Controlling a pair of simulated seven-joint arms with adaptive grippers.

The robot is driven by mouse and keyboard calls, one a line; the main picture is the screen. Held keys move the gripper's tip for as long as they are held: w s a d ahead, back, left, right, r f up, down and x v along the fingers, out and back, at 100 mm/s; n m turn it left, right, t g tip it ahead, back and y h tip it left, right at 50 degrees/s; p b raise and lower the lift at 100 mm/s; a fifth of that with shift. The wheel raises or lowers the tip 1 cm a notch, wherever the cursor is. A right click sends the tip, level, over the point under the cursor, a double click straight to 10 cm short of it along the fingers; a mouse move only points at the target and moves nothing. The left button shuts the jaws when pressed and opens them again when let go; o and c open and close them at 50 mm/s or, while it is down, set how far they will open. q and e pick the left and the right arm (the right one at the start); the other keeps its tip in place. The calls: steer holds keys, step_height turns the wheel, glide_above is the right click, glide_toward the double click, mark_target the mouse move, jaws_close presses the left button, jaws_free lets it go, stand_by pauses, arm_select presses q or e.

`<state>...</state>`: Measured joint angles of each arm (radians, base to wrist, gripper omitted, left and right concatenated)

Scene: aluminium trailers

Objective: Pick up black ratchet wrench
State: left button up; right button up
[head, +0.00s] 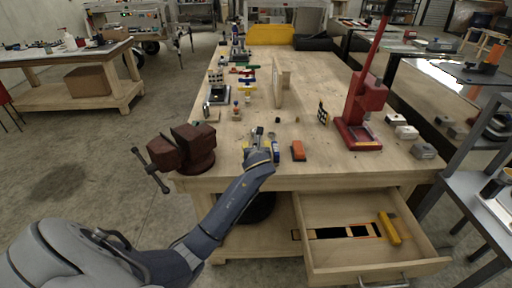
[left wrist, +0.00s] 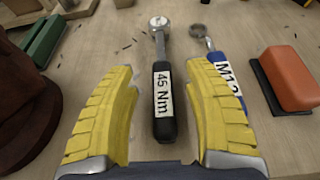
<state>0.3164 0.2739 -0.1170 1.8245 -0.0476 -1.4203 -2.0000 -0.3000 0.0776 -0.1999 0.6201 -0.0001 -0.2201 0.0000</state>
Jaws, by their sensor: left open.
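The black ratchet wrench (left wrist: 163,100) lies on the workbench in the left wrist view, with a silver head at the far end and a black handle labelled "45 Nm". My left gripper (left wrist: 165,112) is open, its yellow fingers on either side of the handle and apart from it. In the head view my left gripper (head: 260,148) is over the front edge of the bench, and it hides most of the wrench. My right gripper is not in view.
A blue-handled wrench (left wrist: 226,78) labelled "M12" lies just right of the gripper. An orange block (head: 298,151) lies farther right. A dark red vise (head: 186,150) stands left. A drawer (head: 365,235) is open below the bench. A red press (head: 362,105) stands at right.

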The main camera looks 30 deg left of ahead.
mark_target(256, 144)
arm_select(q)
steer(key=shift+x, duration=2.55)
jaws_close()
